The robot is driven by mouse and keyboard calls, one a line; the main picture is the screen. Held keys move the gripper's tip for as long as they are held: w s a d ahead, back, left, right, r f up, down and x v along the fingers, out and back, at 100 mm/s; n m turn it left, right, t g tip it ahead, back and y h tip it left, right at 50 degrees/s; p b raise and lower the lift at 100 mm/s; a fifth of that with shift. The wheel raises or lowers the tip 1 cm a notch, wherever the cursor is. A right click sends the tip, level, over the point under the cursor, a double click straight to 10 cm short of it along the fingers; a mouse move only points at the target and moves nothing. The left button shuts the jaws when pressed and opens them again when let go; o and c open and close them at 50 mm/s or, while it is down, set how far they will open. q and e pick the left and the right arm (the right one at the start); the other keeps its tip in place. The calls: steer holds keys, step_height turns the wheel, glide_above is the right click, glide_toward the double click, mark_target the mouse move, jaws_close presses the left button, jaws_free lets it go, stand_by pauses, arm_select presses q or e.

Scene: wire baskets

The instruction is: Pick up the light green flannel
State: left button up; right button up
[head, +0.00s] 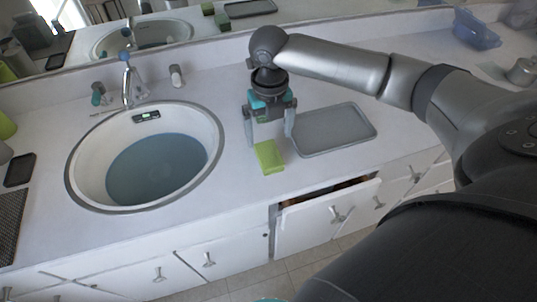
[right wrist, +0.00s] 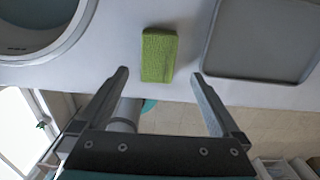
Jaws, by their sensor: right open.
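The light green flannel (head: 268,157) is a small folded rectangle lying on the white counter, between the sink and a grey tray. It also shows in the right wrist view (right wrist: 159,54), beyond the fingertips and roughly centred between them. My right gripper (head: 268,139) is open and empty above the counter, over the far end of the flannel in the head view. Its two fingers (right wrist: 160,74) stand wide apart in the right wrist view. My left gripper is not in view.
The round sink (head: 75,180) with water is left of the flannel. The grey tray (head: 333,130) lies close on the right. A drawer (head: 325,218) below the counter's front edge stands partly open. A faucet (head: 130,80) and a mirror are behind.

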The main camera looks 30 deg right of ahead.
mark_target(269, 153)
steer(key=shift+a+f+b, duration=0.15)
steer(key=shift+f+b, duration=0.7)
steer(key=shift+f, duration=2.7)
steer(key=shift+c, duration=0.4)
steer(key=c, duration=1.2)
steer(key=shift+r, duration=0.2)
steer(key=shift+c, duration=0.2)
step_height(269, 153, up, 20)
steer(key=p, duration=0.4)
steer(key=shift+p, duration=0.35)
steer(key=shift+f, duration=0.15)
